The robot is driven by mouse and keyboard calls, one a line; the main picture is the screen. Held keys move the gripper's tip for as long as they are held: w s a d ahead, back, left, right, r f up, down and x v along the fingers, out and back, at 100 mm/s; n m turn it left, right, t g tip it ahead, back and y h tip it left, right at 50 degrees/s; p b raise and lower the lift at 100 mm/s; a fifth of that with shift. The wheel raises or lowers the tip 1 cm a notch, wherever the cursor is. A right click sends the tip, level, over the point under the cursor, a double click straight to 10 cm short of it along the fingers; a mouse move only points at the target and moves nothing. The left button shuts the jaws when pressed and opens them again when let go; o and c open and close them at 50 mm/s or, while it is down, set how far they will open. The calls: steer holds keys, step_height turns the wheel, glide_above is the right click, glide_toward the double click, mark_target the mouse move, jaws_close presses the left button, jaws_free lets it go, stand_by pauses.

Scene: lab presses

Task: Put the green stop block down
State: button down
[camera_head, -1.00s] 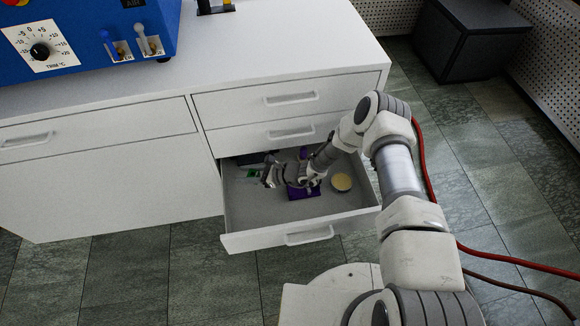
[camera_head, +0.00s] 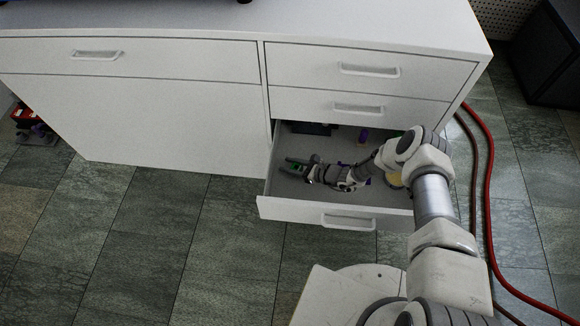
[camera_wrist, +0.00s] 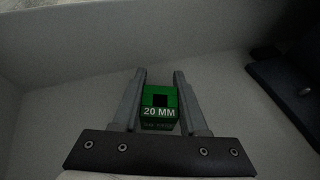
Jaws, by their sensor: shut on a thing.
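The green stop block (camera_wrist: 160,98), marked "20 MM" and with a dark square opening, sits between the two fingers of my gripper (camera_wrist: 160,88) in the wrist view. My gripper is shut on it. In the head view my gripper (camera_head: 300,167) is inside the open lower drawer (camera_head: 325,209), near its left side. Only a small bit of green shows between the fingers there. I cannot tell whether the block touches the drawer floor.
A dark object (camera_head: 311,128) lies at the drawer's back, and it seems to show at the right in the wrist view (camera_wrist: 290,90). A purple object (camera_head: 363,135) stands near the back. A yellowish round thing (camera_head: 394,180) is at the right, partly behind my arm.

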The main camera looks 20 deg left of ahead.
steer(key=shift+f, duration=0.2)
steer(key=shift+c, duration=2.2)
jaws_free()
steer(key=shift+r, duration=0.1)
steer(key=shift+r, duration=0.15)
steer(key=p+v, duration=0.3)
steer(key=v, duration=0.7)
steer(key=shift+d+r+p, duration=0.15)
steer(key=shift+d+p, duration=0.2)
steer(key=shift+d+r, duration=0.15)
steer(key=shift+d, duration=0.45)
